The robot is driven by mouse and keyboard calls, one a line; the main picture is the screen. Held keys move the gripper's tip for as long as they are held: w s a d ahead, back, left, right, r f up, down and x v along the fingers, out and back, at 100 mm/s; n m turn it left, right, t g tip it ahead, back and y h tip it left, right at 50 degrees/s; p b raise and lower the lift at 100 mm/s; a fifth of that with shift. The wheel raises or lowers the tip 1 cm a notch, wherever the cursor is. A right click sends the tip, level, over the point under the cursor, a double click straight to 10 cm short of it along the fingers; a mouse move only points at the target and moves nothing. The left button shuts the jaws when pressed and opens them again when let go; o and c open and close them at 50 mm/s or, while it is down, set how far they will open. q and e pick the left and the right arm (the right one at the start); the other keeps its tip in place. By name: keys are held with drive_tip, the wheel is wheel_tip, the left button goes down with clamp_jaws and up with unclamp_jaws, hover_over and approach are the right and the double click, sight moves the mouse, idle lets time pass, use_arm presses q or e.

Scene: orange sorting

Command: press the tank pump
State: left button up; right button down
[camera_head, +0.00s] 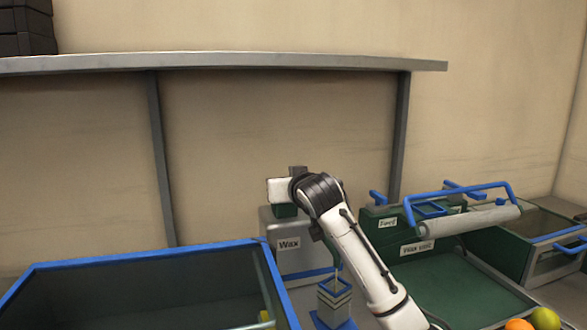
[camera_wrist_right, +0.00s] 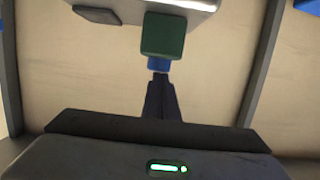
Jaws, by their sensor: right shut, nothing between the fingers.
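The grey tank (camera_head: 288,243) with a "Wax" label stands near the middle of the head view. A green block (camera_head: 284,211) shows on its top, just under my right wrist. In the right wrist view a green block (camera_wrist_right: 163,36) with a short blue piece (camera_wrist_right: 158,64) below it, apparently the pump, adjoins a pale metal body. My right gripper (camera_wrist_right: 160,82) is shut and empty, its fingertips close to the blue piece. I cannot tell whether they touch. In the head view my right wrist hides the fingers. My left gripper is not in view.
A blue-rimmed bin (camera_head: 140,255) stands at left. A small blue-and-grey stack (camera_head: 334,298) is in front of the tank. A green machine (camera_head: 440,252) with a roller (camera_head: 460,222) and blue handle is at right. Fruit (camera_head: 545,319) lies at lower right. A shelf (camera_head: 220,62) spans above.

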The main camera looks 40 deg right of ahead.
drive_tip(key=s+a+r+p, duration=0.1)
drive_tip(key=s+a+r, duration=0.3)
drive_tip(key=s, duration=0.4)
drive_tip(key=shift+s+a+r, duration=0.3)
drive_tip(key=shift+a+r, duration=0.05)
drive_tip(key=shift+r, duration=0.4)
idle(0.7)
